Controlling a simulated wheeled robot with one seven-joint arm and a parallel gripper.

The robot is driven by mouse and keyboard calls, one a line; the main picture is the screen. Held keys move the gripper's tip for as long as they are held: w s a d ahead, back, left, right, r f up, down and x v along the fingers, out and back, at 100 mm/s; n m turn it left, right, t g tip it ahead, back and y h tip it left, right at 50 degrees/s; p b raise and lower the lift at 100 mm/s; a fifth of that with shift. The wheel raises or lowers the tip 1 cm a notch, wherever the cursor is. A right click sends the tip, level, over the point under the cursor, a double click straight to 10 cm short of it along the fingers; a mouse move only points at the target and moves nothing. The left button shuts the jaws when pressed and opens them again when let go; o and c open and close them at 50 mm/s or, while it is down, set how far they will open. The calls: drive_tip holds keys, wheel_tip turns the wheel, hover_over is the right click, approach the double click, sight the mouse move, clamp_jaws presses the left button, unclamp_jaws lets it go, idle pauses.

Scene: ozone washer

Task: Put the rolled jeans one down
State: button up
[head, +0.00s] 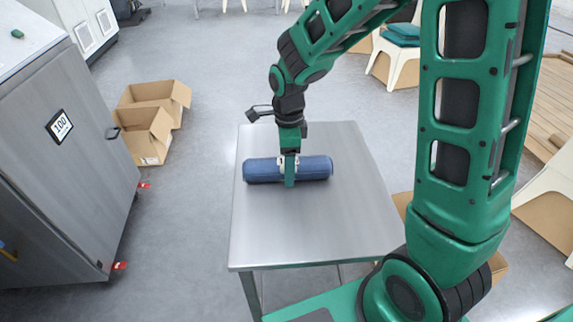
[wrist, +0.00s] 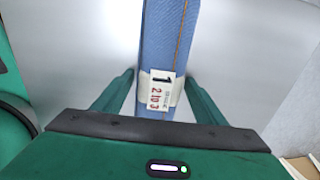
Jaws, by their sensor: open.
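The rolled jeans (head: 315,169) are a blue roll lying crosswise on the grey metal table (head: 320,222), towards its far half. In the wrist view the roll (wrist: 165,40) runs up the middle of the picture, with an orange seam, a white band and a numbered tag. My gripper (head: 290,172) points down over the middle of the roll. In the wrist view its two fingers (wrist: 158,92) stand open on either side of the roll, with a gap showing on both sides. The underside of the roll is hidden.
A grey metal cabinet (head: 70,160) marked 100 stands at the left. Open cardboard boxes (head: 148,135) lie on the floor between it and the table. White chairs (head: 400,55) stand behind at the right. The table's near half is clear.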

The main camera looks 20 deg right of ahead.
wheel_tip(320, 180, up, 12)
drive_tip(key=s+d+r+n, duration=0.2)
drive_tip(key=s+d+n, duration=0.5)
drive_tip(key=s+d, duration=0.55)
drive_tip(key=s+d+f+n, duration=0.2)
drive_tip(key=s+d+n, duration=0.5)
drive_tip(key=s, duration=0.5)
drive_tip(key=shift+s+d+f+n, duration=0.3)
